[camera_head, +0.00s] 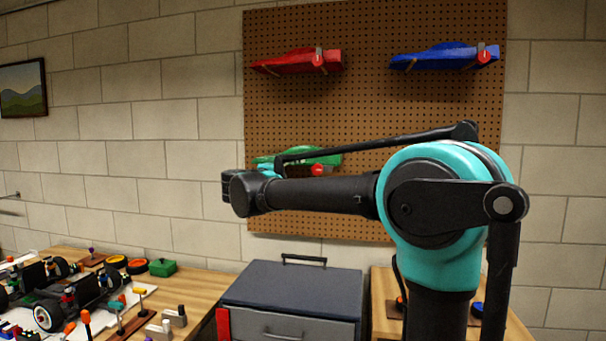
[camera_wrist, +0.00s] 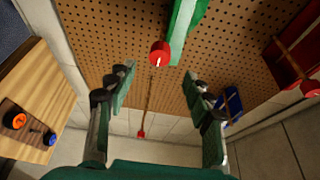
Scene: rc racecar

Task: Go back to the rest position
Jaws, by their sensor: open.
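My arm reaches to the left across the head view, in front of the pegboard. My gripper (camera_wrist: 158,85) shows in the wrist view with its two fingers spread wide and nothing between them touching. In the head view its end is mostly hidden behind my arm's dark wrist. A green car body (camera_head: 325,157) hangs on the pegboard (camera_head: 370,110), partly hidden behind my arm. It also shows in the wrist view (camera_wrist: 187,28), with a red knob (camera_wrist: 159,53) beyond the fingers.
A red car body (camera_head: 285,62) and a blue car body (camera_head: 440,57) hang higher on the pegboard. A grey toolbox (camera_head: 290,290) stands below. A wooden bench (camera_head: 195,290) at left holds a racecar chassis (camera_head: 90,295), a green box (camera_head: 162,267) and several tools.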

